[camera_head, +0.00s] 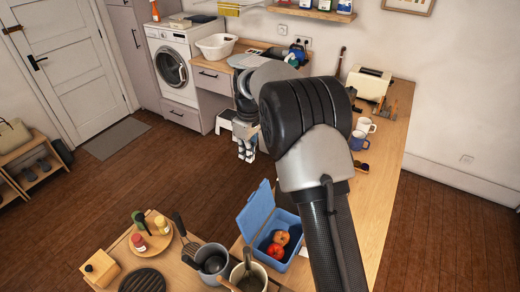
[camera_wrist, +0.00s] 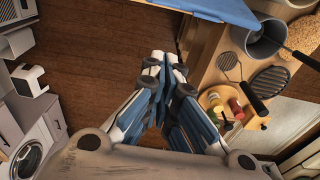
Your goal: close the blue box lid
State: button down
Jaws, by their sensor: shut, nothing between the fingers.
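The blue box (camera_head: 290,264) stands on the counter in the head view, with red and orange fruit (camera_head: 276,243) inside. Its blue lid (camera_head: 256,208) stands up, open, on the box's left side. In the wrist view a blue surface, apparently the lid (camera_wrist: 215,8), crosses the top edge, and the rest of the box is out of that picture. My gripper (camera_head: 247,153) hangs over the floor, beyond the box and apart from the lid. In the wrist view my gripper (camera_wrist: 165,62) is shut and empty, its fingertips together.
A wooden round tray (camera_head: 160,243) with bottles, a dark round trivet (camera_head: 143,281), a grey pot (camera_head: 211,262) and another pot with utensils (camera_head: 250,282) crowd the counter left of the box. Mugs (camera_head: 359,141) and a toaster (camera_head: 369,83) stand farther along. The floor (camera_head: 170,165) is open.

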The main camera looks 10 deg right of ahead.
notch_tip(320, 180, down, 10)
jog(key=s+d, duration=0.1)
jog(key=d, duration=0.1)
jog(key=shift+s+d+r+p, duration=0.2)
jog(key=shift+p, duration=0.15)
jog(key=shift+d+b, duration=0.1)
jog(key=shift+b, duration=0.2)
